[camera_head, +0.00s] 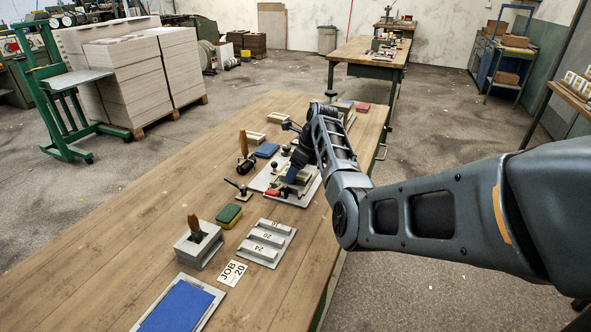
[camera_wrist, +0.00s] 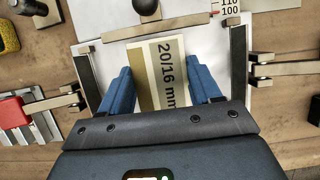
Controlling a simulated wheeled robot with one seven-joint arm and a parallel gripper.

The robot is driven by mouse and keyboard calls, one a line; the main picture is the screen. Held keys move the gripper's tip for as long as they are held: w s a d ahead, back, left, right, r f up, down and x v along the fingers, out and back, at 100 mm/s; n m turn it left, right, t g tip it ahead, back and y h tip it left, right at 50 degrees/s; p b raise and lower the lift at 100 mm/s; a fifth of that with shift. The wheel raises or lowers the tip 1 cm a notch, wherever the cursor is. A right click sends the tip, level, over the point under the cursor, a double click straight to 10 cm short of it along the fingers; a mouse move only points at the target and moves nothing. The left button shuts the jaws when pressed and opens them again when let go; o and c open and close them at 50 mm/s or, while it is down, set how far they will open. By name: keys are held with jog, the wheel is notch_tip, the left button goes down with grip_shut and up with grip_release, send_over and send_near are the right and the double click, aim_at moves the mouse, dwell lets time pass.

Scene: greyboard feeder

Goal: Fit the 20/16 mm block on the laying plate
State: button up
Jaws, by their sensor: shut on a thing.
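The 20/16 mm block (camera_wrist: 168,72) is cream with a dark-lettered label. My gripper (camera_wrist: 163,78) has blue fingers and is shut on the block, one finger along each side. The block lies over the pale laying plate (camera_wrist: 103,57), between two dark upright bars; I cannot tell whether it touches the plate. In the head view the laying plate (camera_head: 303,199) is on the wooden table, with my gripper (camera_head: 288,183) over it. My arm hides part of the plate and block there.
A dark knob (camera_wrist: 146,6) and a scale marked 110 and 100 (camera_wrist: 231,8) are at the plate's far side. A red-handled clamp (camera_wrist: 14,112) is at left. A numbered rack (camera_head: 284,257), a JOB 20 card (camera_head: 232,273) and a blue-topped tray (camera_head: 180,306) are nearer on the table.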

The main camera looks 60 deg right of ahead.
aim_at(305, 176)
jog(key=o, duration=1.1)
jog(key=shift+o, duration=0.2)
jog(key=shift+r, duration=0.1)
jog(key=v, duration=0.7)
jog(key=shift+r, duration=0.15)
jog(key=shift+s+r, duration=0.1)
jog(key=shift+r, duration=0.05)
jog(key=shift+s, duration=0.1)
